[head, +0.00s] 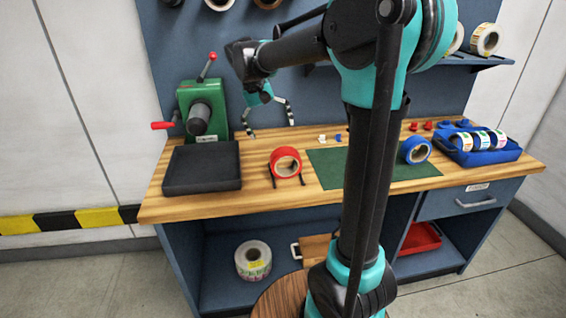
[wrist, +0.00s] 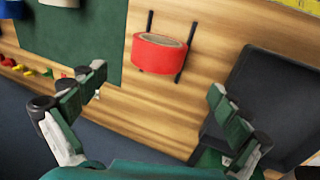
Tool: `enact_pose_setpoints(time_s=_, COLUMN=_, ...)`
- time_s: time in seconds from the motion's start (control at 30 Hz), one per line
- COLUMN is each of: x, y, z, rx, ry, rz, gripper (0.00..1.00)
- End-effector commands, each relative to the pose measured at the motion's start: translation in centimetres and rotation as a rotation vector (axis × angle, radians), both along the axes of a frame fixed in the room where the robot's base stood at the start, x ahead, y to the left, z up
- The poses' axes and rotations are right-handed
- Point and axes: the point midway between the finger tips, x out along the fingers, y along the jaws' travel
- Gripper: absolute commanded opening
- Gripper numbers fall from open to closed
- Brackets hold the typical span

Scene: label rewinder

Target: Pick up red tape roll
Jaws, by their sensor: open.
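The red tape roll (head: 286,162) stands on its edge on a small black rack (head: 272,178) on the wooden bench, left of the green mat. In the wrist view the red tape roll (wrist: 160,54) shows at the upper middle, beyond the fingertips, with the black rack bars (wrist: 184,62) on either side. My gripper (head: 268,119) is open and empty above the back of the bench, behind and left of the roll. In the wrist view my gripper (wrist: 155,98) has its fingers spread wide, with bare wood between them. Nothing touches the roll except the rack.
A blue tray (head: 485,154) of label rolls is at right. The lower shelf holds another roll (head: 253,260).

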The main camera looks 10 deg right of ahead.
Motion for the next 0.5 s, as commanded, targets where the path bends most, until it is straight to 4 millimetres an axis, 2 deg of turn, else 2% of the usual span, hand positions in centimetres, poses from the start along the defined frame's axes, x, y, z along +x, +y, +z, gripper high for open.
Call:
enact_pose_setpoints(time_s=0.1, x=0.0, y=-0.8, z=-2.4, rx=0.0, ry=-0.001, rz=-0.002, gripper=1.0)
enact_pose_setpoints(time_s=0.3, x=0.0, y=-2.0, z=-5.9, rx=0.0, ry=-0.001, rz=-0.002, gripper=1.0)
enact_pose_setpoints(time_s=0.5, x=0.0, y=-2.5, z=-7.7, rx=0.0, ry=0.0, rz=0.0, gripper=1.0)
